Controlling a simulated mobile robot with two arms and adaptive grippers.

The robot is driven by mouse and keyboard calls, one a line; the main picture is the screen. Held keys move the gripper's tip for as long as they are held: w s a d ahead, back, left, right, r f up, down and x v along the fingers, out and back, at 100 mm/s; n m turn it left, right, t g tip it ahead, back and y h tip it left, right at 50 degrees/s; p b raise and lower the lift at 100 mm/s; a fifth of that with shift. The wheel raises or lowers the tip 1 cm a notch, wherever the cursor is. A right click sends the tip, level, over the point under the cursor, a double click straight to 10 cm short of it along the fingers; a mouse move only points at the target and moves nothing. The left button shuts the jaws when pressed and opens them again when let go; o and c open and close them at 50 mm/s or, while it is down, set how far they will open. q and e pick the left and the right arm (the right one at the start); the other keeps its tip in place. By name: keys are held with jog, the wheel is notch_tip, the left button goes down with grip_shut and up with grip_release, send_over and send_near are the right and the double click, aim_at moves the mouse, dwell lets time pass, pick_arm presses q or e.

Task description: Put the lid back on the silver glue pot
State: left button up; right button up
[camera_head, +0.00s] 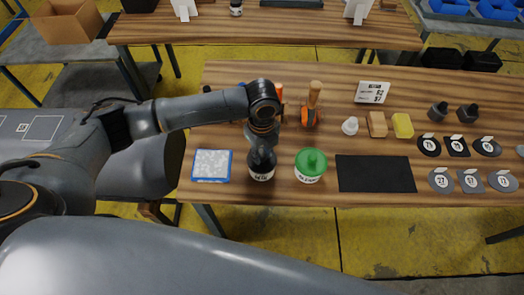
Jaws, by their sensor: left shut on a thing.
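My left gripper (262,154) points straight down over the front of the wooden table, left of the green-lidded pot. It is shut on what seems to be the dark lid, mostly hidden by the fingers. Right below it stands a small pot with a white label (261,176), which seems to be the silver glue pot. I cannot tell whether the lid touches its rim. The pot with the green knobbed lid (311,164) stands just to its right, apart from it. My right gripper is not in view.
A blue-edged pad (212,166) lies left of the pot and a black mat (375,174) lies right of the green-lidded pot. Behind are an orange tool with a wooden handle (312,106), a white piece (350,126) and a yellow sponge (402,125). Labelled patches (458,146) lie at right.

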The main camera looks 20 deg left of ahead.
pick_arm(q)
jog(key=shift+p, duration=0.45)
dwell(0.5)
jog(key=o, duration=1.4)
jog(key=shift+o, duration=0.2)
jog(key=shift+r+p, duration=3.55)
jog(key=shift+p, duration=0.35)
grip_shut()
